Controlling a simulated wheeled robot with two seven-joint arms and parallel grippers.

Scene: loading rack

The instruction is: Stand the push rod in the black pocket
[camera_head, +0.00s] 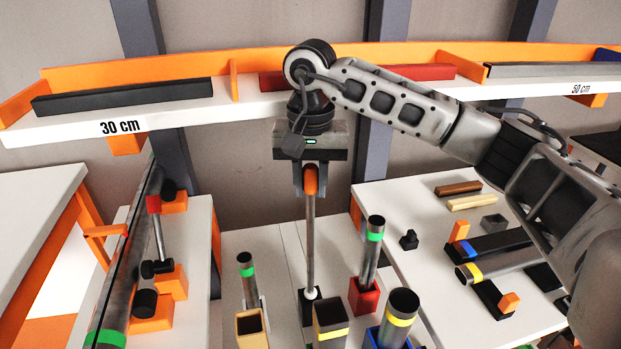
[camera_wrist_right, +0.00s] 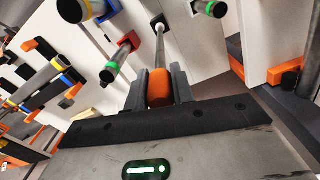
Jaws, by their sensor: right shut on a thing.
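The push rod (camera_head: 311,240) is a thin grey rod with an orange grip at its top and a white tip at its lower end. It hangs about upright in the head view. My right gripper (camera_head: 311,180) is shut on the orange grip, which also shows between the fingers in the right wrist view (camera_wrist_right: 159,88). The black pocket (camera_head: 306,310) stands on the white table below. The white tip is at the pocket's mouth; I cannot tell how deep it sits. In the right wrist view the rod (camera_wrist_right: 159,48) runs to the black pocket (camera_wrist_right: 156,20). My left gripper is not in view.
Close around stand a square yellow-banded tube (camera_head: 330,322), a green-banded tube in a red pocket (camera_head: 364,298), a yellow-banded tube (camera_head: 400,312) in a blue pocket, and a wooden pocket (camera_head: 250,325). A white shelf (camera_head: 220,107) runs behind. Loose parts lie on the right table (camera_head: 425,262).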

